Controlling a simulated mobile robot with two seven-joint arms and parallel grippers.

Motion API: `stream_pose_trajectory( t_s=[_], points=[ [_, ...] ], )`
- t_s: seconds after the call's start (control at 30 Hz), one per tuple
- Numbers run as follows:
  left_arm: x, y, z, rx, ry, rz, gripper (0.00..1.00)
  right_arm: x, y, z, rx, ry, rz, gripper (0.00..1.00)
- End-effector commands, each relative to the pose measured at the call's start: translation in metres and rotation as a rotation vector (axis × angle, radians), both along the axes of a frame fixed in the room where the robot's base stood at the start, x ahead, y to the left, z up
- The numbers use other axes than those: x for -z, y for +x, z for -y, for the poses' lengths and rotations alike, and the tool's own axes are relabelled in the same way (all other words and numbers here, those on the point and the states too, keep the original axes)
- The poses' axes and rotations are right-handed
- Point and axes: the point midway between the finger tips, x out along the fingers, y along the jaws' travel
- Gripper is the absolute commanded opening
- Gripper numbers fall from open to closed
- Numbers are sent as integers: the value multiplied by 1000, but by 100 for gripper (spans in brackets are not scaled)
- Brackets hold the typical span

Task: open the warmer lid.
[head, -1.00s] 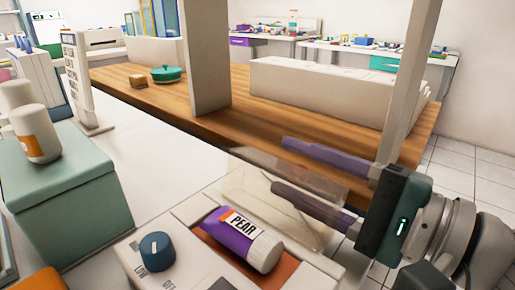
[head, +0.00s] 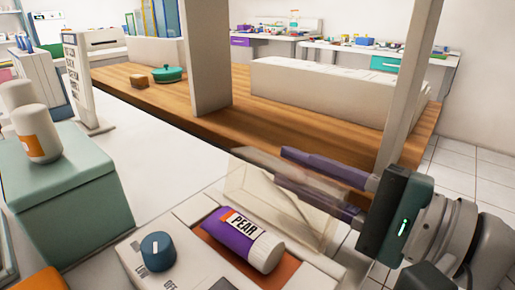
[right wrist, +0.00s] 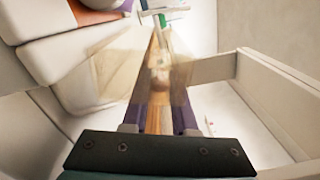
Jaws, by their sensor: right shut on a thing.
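The warmer (head: 190,212) is a pale box at the bottom of the head view, with a blue knob (head: 158,251) on its front panel. A purple and white tube marked PEAR (head: 240,238) lies on its orange-brown bed (head: 284,270). The clear warmer lid (head: 256,196) stands raised and tilted at the back right of the bed. My right gripper (head: 281,164) comes in from the right and is shut on the lid. In the right wrist view the lid (right wrist: 105,76) spans across the purple fingers; the exact contact is blurred. My left gripper is not in view.
A green box (head: 68,190) with a white bottle (head: 38,134) on it stands at the left. A pale post (head: 207,60) and a wooden counter (head: 290,125) lie beyond the warmer. Another pale post (head: 411,85) rises behind my right gripper. The white counter beyond the knob is clear.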

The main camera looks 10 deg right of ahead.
Motion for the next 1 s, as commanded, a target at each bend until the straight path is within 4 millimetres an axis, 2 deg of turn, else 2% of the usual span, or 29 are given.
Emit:
stream_pose_trajectory(
  t_s=[0.67,1.0],
  points=[
    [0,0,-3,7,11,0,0,0,0,0,0,-2,2,0],
    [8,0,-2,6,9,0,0,-13,-5,-5,-1,-173,136,0]
  ],
)
